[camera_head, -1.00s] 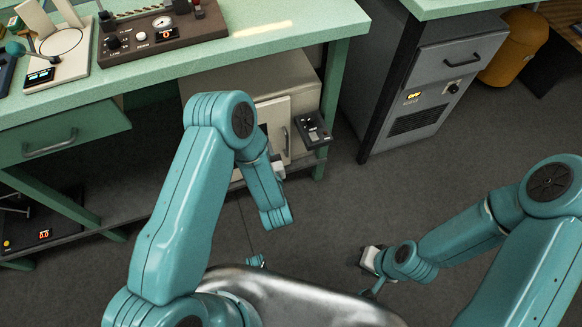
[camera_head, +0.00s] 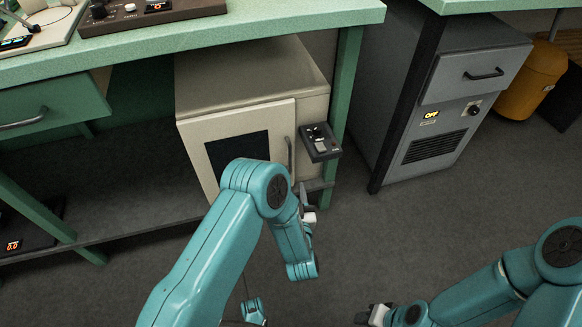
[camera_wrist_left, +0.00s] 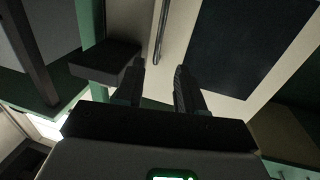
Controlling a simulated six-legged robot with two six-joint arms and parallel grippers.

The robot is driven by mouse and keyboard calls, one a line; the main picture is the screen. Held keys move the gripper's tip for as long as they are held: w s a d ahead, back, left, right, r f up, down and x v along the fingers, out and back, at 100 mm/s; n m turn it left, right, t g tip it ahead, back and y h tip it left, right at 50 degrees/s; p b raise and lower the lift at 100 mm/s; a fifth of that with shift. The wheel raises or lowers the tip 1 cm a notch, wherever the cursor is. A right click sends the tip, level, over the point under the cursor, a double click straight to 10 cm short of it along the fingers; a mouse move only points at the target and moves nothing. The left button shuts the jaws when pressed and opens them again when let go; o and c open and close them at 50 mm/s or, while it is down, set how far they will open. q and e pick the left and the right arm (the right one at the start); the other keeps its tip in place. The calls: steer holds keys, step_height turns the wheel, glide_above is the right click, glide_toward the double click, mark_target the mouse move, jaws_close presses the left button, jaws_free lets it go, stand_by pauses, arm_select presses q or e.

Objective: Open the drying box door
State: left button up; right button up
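The drying box (camera_head: 250,75) is a cream cabinet on the shelf under the green bench. Its door (camera_head: 197,150) appears shut, with a dark window (camera_head: 236,148) partly hidden by my left arm. A thin upright handle (camera_head: 289,155) is at the door's right edge. My left gripper (camera_head: 303,190) is just below and right of the handle, pointing up at the box. In the left wrist view, its two dark fingers (camera_wrist_left: 160,85) are apart with nothing between them, and the handle (camera_wrist_left: 160,30) is beyond the tips. My right gripper (camera_head: 364,314) is low over the floor, far from the box.
A dark control box (camera_head: 320,143) sticks out from the drying box right of the handle, close to my left gripper; it also shows in the left wrist view (camera_wrist_left: 105,62). A green bench leg (camera_head: 346,110) and a grey cabinet (camera_head: 430,120) stand right. The floor ahead is clear.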

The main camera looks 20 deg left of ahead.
mark_target(290, 159)
arm_select(q)
steer(key=b+x, duration=0.2)
steer(key=x, duration=0.8)
steer(key=shift+w+a+b, duration=0.1)
steer(key=shift+w+b, duration=0.25)
jaws_close()
